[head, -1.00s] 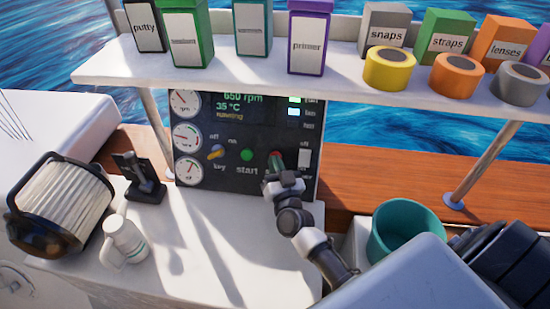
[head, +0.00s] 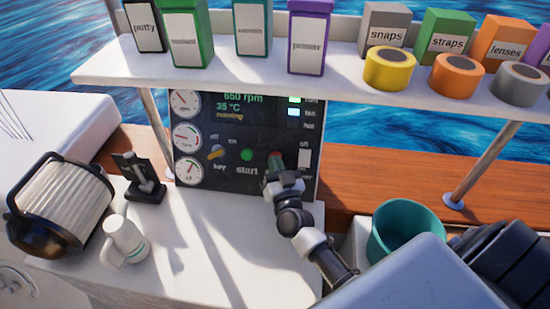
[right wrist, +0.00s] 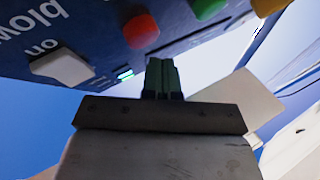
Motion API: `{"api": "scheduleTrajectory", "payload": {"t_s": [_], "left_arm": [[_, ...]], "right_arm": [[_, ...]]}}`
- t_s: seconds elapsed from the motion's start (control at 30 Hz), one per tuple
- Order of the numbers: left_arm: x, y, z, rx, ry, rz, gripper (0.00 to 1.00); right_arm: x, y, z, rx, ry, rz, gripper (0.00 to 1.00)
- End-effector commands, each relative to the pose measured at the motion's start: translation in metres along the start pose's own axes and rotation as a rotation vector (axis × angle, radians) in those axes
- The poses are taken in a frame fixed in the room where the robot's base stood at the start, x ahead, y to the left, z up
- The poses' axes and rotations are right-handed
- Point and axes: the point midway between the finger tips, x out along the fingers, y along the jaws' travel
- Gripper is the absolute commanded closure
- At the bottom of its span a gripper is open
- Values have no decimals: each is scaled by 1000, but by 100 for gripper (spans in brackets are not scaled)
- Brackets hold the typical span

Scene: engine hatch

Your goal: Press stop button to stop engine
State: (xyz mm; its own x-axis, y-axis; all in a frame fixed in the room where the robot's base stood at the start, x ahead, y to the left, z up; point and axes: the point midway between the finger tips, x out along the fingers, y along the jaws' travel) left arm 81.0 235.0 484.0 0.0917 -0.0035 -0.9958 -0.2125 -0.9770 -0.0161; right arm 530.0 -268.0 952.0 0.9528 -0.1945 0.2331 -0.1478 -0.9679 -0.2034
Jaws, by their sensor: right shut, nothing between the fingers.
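The dark control panel (head: 215,180) stands under the shelf, with a green start button (head: 246,155), a yellow key switch (head: 216,152) and a red button (head: 276,155). Its screen reads 650 rpm, 35 °C and running. My right gripper (head: 274,172) is shut and empty, close in front of the panel just below the red button. In the right wrist view the gripper's fingertips (right wrist: 162,68) are together near the red button (right wrist: 141,31), with a visible gap between them. The button's label is hidden in the head view. My left gripper is not in view.
A white rocker switch (head: 304,157) sits right of the red button; it also shows in the right wrist view (right wrist: 62,67). The shelf (head: 230,75) overhangs the panel.

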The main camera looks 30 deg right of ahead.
Motion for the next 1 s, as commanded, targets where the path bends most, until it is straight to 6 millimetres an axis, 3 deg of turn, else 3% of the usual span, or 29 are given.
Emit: {"api": "scheduleTrajectory", "payload": {"t_s": [1.0], "left_arm": [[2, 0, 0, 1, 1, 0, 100]], "right_arm": [[6, 4, 4, 0, 0, 0, 100]]}}
